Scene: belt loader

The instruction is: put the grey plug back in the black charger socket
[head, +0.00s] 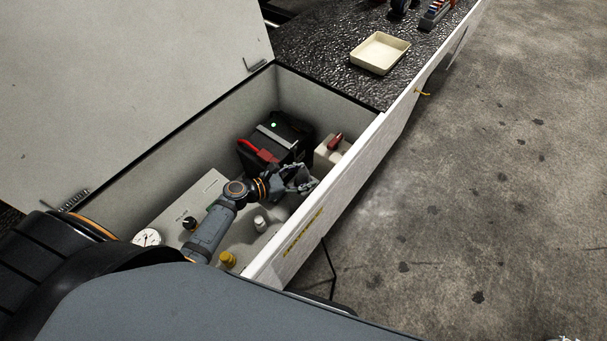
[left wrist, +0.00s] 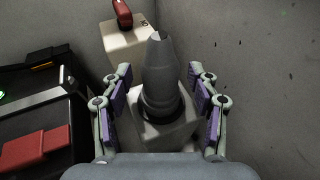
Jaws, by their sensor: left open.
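The grey plug (left wrist: 160,60), a tapered grey body with a wider collar, stands between my left gripper's fingers in the left wrist view. Below its collar is a dark ring on a pale block (left wrist: 190,130); I cannot tell whether this ring is the black charger socket or whether the plug is seated in it. My left gripper (left wrist: 160,75) is open, one finger on each side of the plug, with visible gaps. In the head view the left gripper (head: 303,180) is low inside the open compartment, and I cannot make out the plug there. The right gripper is not in view.
A black battery (head: 291,128) with a red cover (head: 258,151) and green light is beside the gripper. A pale box with a red switch (head: 335,141) stands beyond. The compartment's front wall (head: 330,195) is close. A gauge (head: 147,238) and yellow cap (head: 228,259) are nearer.

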